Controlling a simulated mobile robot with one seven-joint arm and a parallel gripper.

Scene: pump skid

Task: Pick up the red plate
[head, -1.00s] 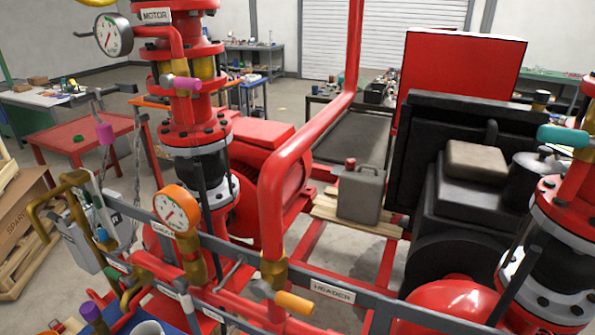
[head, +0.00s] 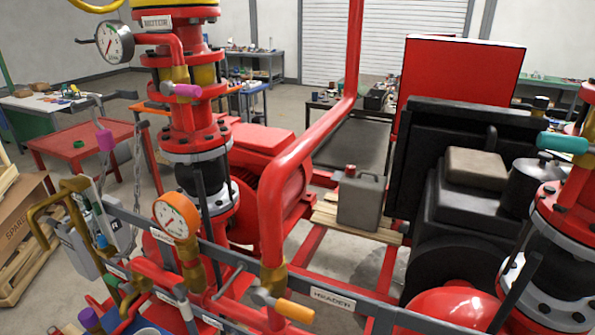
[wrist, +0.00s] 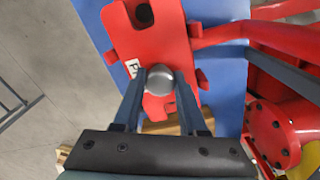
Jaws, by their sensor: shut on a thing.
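The red plate (wrist: 150,35) fills the upper middle of the wrist view. It has a dark round hole, notched edges, a white label partly readable as "P" and a grey round knob (wrist: 159,77). My gripper (wrist: 160,84) has its two dark fingers closed in on either side of this knob, gripping the plate by it. The fingers hide part of the plate's lower end. A blue surface (wrist: 222,100) lies behind the plate; I cannot tell whether the plate touches it. I cannot make out the gripper or the plate in the head view.
Red pipework (wrist: 225,33) and a bolted red flange (wrist: 280,128) are close on the right in the wrist view. In the head view, a grey rail (head: 240,268), an orange-rimmed gauge (head: 175,217) and an orange-handled valve (head: 294,310) stand in front.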

